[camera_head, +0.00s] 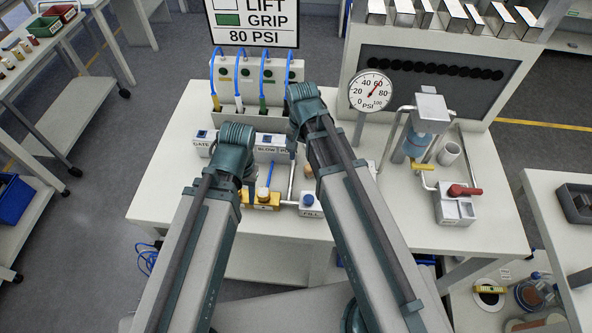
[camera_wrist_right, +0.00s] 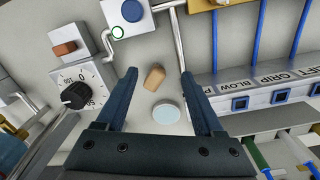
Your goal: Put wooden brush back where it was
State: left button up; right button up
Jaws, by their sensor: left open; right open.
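A small brown wooden-looking piece (camera_wrist_right: 154,77), which may be the wooden brush, lies on the light table top in the right wrist view. My right gripper (camera_wrist_right: 158,74) is open, with its two dark fingers on either side of this piece and apart from it. I cannot tell how high the fingers are above the table. A pale blue round disc (camera_wrist_right: 167,113) sits just beside the piece, nearer the gripper's palm. In the head view the right fingers are hidden behind my right arm. My left arm shows there, but its gripper fingers are hidden.
A white box with a black knob (camera_wrist_right: 76,95), a blue button (camera_wrist_right: 132,11), a metal pipe (camera_wrist_right: 181,40) and labelled switches (camera_wrist_right: 240,102) surround the spot. In the head view, a pressure gauge (camera_head: 370,91) and a red-handled valve (camera_head: 464,190) stand right of my arms.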

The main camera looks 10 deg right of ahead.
jog(key=s+a+n+h, duration=0.1)
jog(key=s+a+n, duration=0.5)
jog(key=s+n, duration=0.4)
jog(key=shift+a+n, duration=0.15)
jog(key=shift+n, duration=0.25)
